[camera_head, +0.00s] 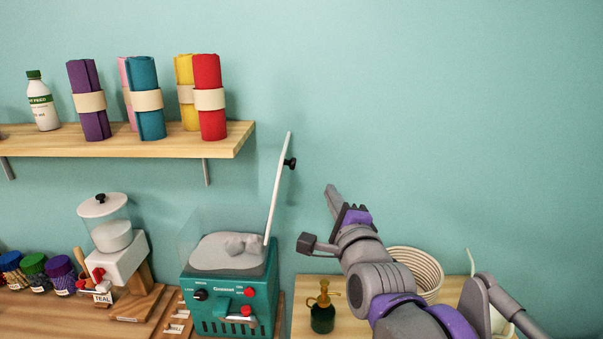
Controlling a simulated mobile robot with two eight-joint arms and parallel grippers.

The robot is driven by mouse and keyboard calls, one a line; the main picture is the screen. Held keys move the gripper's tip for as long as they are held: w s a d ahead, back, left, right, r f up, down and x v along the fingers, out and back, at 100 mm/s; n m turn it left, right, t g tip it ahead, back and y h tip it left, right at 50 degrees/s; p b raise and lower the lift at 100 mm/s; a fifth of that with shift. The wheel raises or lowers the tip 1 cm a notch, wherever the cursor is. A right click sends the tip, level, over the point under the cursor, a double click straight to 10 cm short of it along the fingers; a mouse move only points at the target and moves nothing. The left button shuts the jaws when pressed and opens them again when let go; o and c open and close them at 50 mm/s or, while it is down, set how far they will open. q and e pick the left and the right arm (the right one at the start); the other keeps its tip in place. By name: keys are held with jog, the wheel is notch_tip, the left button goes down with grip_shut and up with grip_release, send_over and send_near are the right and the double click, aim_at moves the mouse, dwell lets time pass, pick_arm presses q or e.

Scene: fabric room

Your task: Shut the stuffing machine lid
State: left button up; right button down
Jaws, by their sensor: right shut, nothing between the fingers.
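The stuffing machine (232,305) is a teal box with clear upper walls, grey-white stuffing inside, and red and black knobs on its front. Its lid (275,195) is a thin white panel, seen nearly edge-on. It stands open, steeply upright at the machine's right side, leaning a little to the right. A black knob (290,163) sticks out from the lid's right face. My right gripper (331,190) is shut and empty. In the picture it is to the right of the lid and a little below the knob, with a visible gap between. My left gripper is not in view.
A wooden shelf (130,148) with rolled fabrics and a bottle hangs at upper left. A white dispenser (115,258) and several jars stand left of the machine. A dark green spray bottle (322,312) and a coiled basket (420,268) are at right.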

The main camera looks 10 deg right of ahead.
jog(key=w+a+r, duration=0.1)
jog(key=w+a, duration=0.2)
jog(key=w, duration=0.5)
jog(key=shift+w+a+r, duration=0.2)
jog(key=shift+w+a, duration=0.05)
jog(key=shift+w, duration=0.15)
jog(key=shift+r, duration=0.1)
